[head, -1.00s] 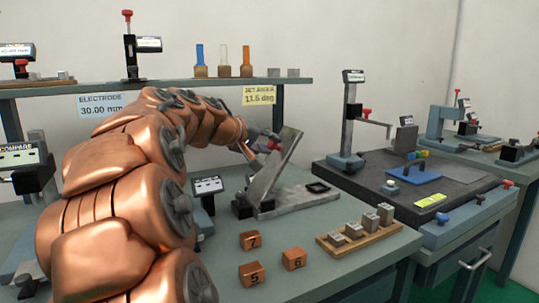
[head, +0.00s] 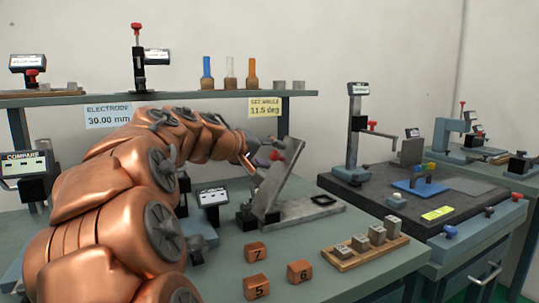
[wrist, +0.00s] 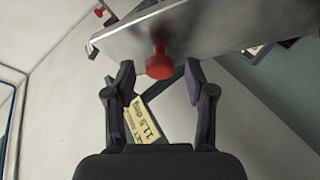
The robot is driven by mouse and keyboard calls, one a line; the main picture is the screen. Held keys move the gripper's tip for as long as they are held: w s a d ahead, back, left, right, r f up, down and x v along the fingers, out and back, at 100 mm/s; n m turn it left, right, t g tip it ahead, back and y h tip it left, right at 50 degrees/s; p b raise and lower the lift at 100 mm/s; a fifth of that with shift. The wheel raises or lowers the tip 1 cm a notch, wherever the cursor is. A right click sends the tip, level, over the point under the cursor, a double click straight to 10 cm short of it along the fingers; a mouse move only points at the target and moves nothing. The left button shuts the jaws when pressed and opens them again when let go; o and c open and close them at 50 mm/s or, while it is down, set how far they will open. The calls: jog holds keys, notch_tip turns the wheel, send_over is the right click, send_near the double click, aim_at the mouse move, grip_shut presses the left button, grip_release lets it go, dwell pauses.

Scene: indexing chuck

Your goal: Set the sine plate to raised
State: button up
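The sine plate (head: 280,178) is a grey metal plate tilted steeply up from its flat grey base (head: 312,207) on the bench. A red knob (head: 277,156) sticks out near its upper end. In the wrist view the plate (wrist: 215,28) crosses the top, with the red knob (wrist: 159,63) below its edge. My gripper (head: 258,160) is at the raised end, beside the knob. In the wrist view my gripper (wrist: 158,72) is open, one finger on each side of the knob, with gaps visible. What supports the plate from below is hard to see.
Orange numbered blocks (head: 256,251) and a wooden rack of metal blocks (head: 365,246) stand in front. A small display (head: 212,196) is left of the plate. A shelf (head: 200,97) runs behind, carrying a yellow "11.5 deg" sign (head: 265,107). A dark surface plate (head: 440,205) lies right.

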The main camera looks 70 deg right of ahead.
jog(key=v, duration=1.2)
jog(key=shift+f, duration=0.15)
dwell(0.3)
jog(key=shift+a, duration=0.1)
